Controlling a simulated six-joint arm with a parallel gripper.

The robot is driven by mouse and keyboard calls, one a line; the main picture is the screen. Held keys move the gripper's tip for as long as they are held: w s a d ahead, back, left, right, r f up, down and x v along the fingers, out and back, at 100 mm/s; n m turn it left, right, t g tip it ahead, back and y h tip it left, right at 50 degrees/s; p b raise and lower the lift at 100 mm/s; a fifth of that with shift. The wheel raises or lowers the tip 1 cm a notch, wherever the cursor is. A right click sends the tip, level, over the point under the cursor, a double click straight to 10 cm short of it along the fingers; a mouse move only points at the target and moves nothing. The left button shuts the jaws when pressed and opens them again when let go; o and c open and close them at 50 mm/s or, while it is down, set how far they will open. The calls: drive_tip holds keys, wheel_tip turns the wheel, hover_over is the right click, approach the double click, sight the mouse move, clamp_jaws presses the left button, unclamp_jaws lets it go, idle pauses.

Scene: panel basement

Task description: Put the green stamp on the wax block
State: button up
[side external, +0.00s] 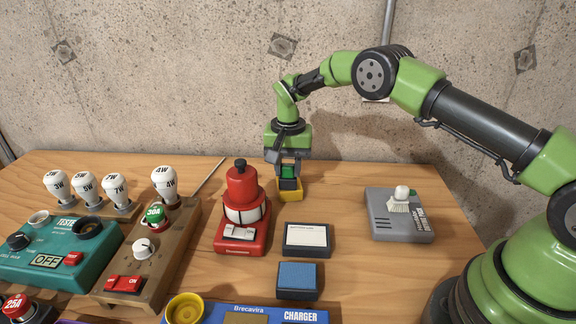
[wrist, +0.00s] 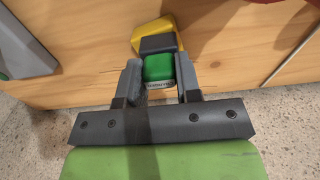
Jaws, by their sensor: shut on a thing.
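The green stamp (side external: 288,171) is between the jaws of my gripper (side external: 288,165), which points down behind the red machine. In the wrist view the stamp's green body (wrist: 158,68) sits between the fingertips of my gripper (wrist: 159,80), with a pale lettered strip on its near edge. A yellow block (side external: 291,194), which looks like the wax block, lies on the table right below. It shows partly in the wrist view (wrist: 153,27). A dark grey piece (wrist: 159,44) lies between green and yellow; I cannot tell which it belongs to, or whether stamp and block touch.
The red machine (side external: 242,210) stands close on the left. In front are a white-topped dark pad (side external: 306,236) and a blue pad (side external: 297,275). The teal tester (side external: 60,252) and wooden bulb board (side external: 150,260) are left.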

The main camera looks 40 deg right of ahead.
drive_tip(key=o, duration=0.9)
drive_tip(key=shift+f, duration=0.1)
wheel_tip(320, 180, up, 12)
drive_tip(key=shift+r, duration=0.25)
wheel_tip(320, 180, up, 9)
drive_tip(key=n+t, duration=0.2)
hover_over(288, 165)
drive_tip(key=s, duration=0.5)
drive_tip(key=s+a+r+n+t+y, duration=0.1)
drive_tip(key=s+a+r+t, duration=0.1)
drive_tip(key=s+r, duration=0.5)
drive_tip(key=s+f+t, duration=0.1)
drive_tip(key=s, duration=0.5)
drive_tip(key=s+f+n+t, duration=0.1)
drive_tip(key=s, duration=0.4)
drive_tip(key=s+a+f+n+t+y, duration=0.1)
drive_tip(key=s, duration=0.5)
drive_tip(key=shift+s+f, duration=0.35)
drive_tip(key=shift+f, duration=0.05)
